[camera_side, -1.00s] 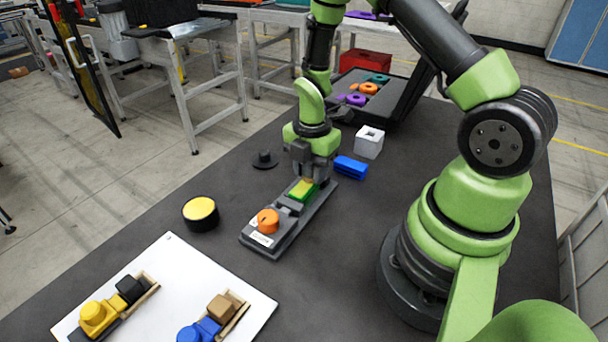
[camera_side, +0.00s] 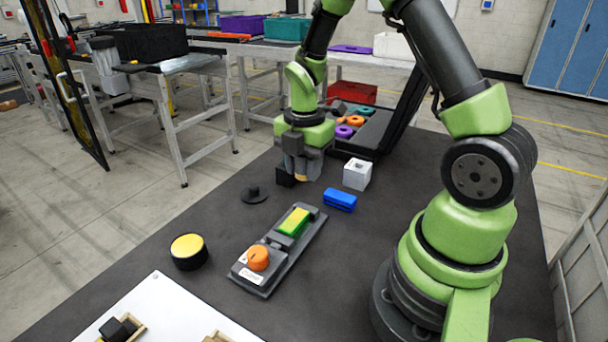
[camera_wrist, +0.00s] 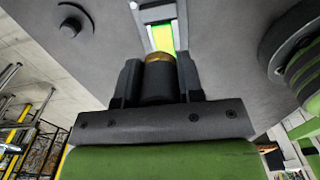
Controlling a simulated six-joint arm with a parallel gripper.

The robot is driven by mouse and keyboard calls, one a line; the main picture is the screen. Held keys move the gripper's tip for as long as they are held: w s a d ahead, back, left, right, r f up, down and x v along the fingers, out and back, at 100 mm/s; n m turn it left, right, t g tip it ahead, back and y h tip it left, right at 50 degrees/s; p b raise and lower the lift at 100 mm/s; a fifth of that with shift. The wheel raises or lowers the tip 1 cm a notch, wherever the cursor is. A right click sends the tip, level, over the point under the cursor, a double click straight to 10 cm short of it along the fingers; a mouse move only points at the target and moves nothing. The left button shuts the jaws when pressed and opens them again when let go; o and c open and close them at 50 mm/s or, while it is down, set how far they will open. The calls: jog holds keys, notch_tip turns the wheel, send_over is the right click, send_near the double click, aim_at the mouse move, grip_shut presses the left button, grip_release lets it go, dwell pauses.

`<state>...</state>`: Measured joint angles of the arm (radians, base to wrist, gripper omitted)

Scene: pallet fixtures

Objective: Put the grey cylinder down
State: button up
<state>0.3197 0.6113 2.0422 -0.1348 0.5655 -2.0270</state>
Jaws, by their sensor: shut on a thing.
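My gripper (camera_side: 300,172) hangs above the dark table, behind the grey fixture (camera_side: 296,240) in the side view. In the wrist view its two fingers are shut on a dark grey cylinder (camera_wrist: 157,86) with a brass-coloured end, one finger on each side. In the side view the fingers mostly hide the cylinder, and only its brass end (camera_side: 301,178) shows below them. The fixture holds a green block with a yellow top (camera_side: 294,221) and an orange round knob (camera_side: 257,258).
A black flanged disc (camera_side: 254,195), a yellow-topped black button (camera_side: 188,251), a blue block (camera_side: 340,200) and a white hollow cube (camera_side: 357,174) stand around. A dark bin (camera_side: 378,132) with coloured rings is behind. Bare table lies between disc and fixture.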

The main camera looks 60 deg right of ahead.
dwell(0.6)
jog(key=w+a+m, duration=0.1)
jog(key=w+a, duration=0.3)
jog(key=w, duration=0.5)
jog(key=m, duration=0.2)
send_over(220, 226)
jog(key=f, duration=0.2)
notch_tip(220, 226, down, 9)
jog(key=shift+f, duration=0.15)
jog(key=shift+f, duration=0.15)
jog(key=o, duration=1)
jog(key=shift+c, duration=0.2)
